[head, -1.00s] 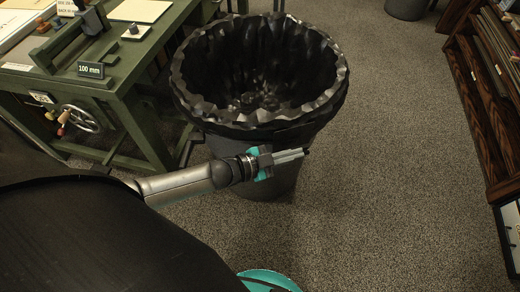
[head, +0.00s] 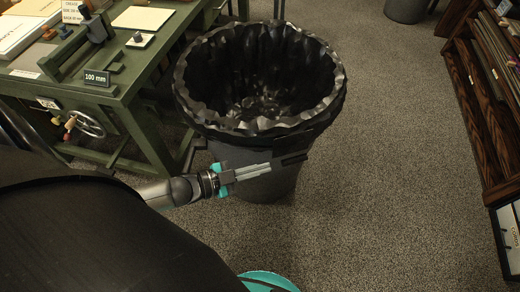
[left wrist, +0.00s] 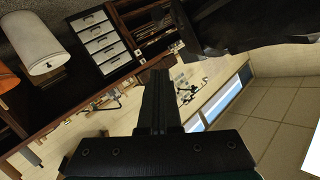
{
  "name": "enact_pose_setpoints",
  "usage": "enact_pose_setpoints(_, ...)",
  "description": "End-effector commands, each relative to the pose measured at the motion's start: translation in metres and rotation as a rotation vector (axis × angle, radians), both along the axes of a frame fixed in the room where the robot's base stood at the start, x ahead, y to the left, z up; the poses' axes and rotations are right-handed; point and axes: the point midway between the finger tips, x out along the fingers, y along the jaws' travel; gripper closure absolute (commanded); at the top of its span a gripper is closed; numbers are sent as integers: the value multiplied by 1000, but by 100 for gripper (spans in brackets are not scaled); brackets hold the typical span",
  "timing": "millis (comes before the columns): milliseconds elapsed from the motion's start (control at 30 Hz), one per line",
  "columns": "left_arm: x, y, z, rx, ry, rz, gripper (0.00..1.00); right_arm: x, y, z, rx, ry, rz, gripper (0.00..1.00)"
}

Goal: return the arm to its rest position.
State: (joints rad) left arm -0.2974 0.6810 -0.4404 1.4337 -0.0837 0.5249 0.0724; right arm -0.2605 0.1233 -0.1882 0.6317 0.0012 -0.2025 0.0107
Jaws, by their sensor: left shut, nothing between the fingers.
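My left gripper (head: 268,170) is shut and empty in the head view. Its arm comes in from the lower left, and the fingers point right, in front of the grey side of the bin (head: 250,185). I cannot tell whether the fingers touch the bin. In the left wrist view the closed fingers (left wrist: 157,85) stand together in the middle, with nothing between them. My right gripper does not show.
The lined bin stands close to my left arm. A green workbench (head: 130,85) with a handwheel (head: 85,122) is at the left. A dark wooden shelf (head: 490,120) runs along the right. The carpet (head: 400,150) between is clear.

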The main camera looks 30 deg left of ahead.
Motion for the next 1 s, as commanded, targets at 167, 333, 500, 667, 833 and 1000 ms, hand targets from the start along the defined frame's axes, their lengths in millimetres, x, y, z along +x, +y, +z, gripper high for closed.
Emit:
enact_pose_setpoints(167,0,0,0,0,0,0,100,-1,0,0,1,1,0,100)
enact_pose_setpoints(333,0,0,-1,1,2,2,100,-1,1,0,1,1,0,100)
enact_pose_setpoints(500,0,19,-37,36,90,109,100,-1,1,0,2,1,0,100)
enact_pose_setpoints(667,-27,57,-125,111,338,348,100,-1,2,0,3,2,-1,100)
enact_pose_setpoints(833,-108,71,-220,174,697,580,100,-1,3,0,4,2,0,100)
enact_pose_setpoints(1000,-198,53,-274,213,1004,702,100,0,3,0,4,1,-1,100)
